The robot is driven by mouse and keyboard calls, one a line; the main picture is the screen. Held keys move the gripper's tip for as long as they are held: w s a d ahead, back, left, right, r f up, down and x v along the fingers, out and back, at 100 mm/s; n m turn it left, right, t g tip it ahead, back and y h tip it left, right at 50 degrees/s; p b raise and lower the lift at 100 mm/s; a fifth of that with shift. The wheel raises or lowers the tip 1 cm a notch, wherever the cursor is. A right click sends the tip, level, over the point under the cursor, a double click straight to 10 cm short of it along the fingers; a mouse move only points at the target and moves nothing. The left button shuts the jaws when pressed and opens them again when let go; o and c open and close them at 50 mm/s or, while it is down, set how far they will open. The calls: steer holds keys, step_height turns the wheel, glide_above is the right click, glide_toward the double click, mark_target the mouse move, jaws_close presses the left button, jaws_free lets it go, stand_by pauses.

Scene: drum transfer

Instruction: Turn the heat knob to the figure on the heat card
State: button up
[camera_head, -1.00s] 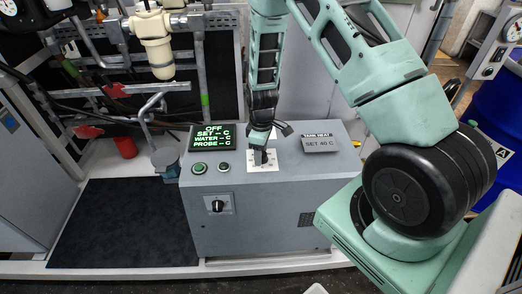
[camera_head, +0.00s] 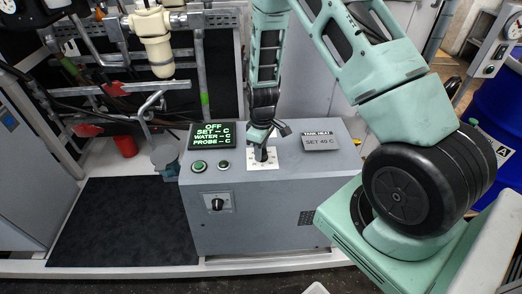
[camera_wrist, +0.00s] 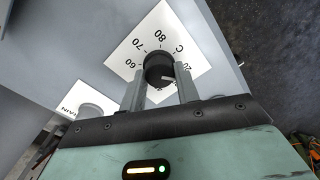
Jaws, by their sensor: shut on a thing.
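The heat knob (camera_wrist: 158,66) is black and round with a white pointer line. It sits on a white dial plate (camera_wrist: 133,68) with figures; 60, 70, 80, C and 20 show in the wrist view. The pointer lies toward the lower right, but its exact figure is hard to read. My gripper (camera_wrist: 160,80) is shut on the knob, one finger on each side. In the head view my gripper (camera_head: 262,150) reaches down onto the plate (camera_head: 253,162) on top of the grey cabinet and hides most of the knob. The heat card (camera_head: 320,142) reads SET 40 C.
A display (camera_head: 212,135) reads OFF, with dashes for set, water and probe. Two round buttons (camera_head: 199,167) sit below it. A dark mat (camera_head: 120,225) lies to the left.

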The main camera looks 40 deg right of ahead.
mark_target(265, 151)
steer(key=m+b, duration=0.1)
steer(key=m, duration=0.3)
steer(key=shift+d+m, duration=0.1)
steer(key=shift+m, duration=0.2)
steer(key=m, duration=0.3)
steer(key=shift+m+b, duration=0.3)
steer(key=shift+b, duration=0.05)
steer(key=m, duration=0.4)
steer(key=shift+d, duration=0.1)
steer(key=shift+s+m+t, duration=0.1)
steer(key=shift+m+t, duration=0.2)
steer(key=shift+m, duration=1.5)
steer(key=o, duration=1)
steer(key=shift+c, duration=0.2)
steer(key=shift+r, duration=0.1)
step_height(265, 151, up, 17)
steer(key=shift+s+d+r+b, duration=0.15)
steer(key=shift+s+d+b, duration=0.05)
steer(key=shift+s+b, duration=0.15)
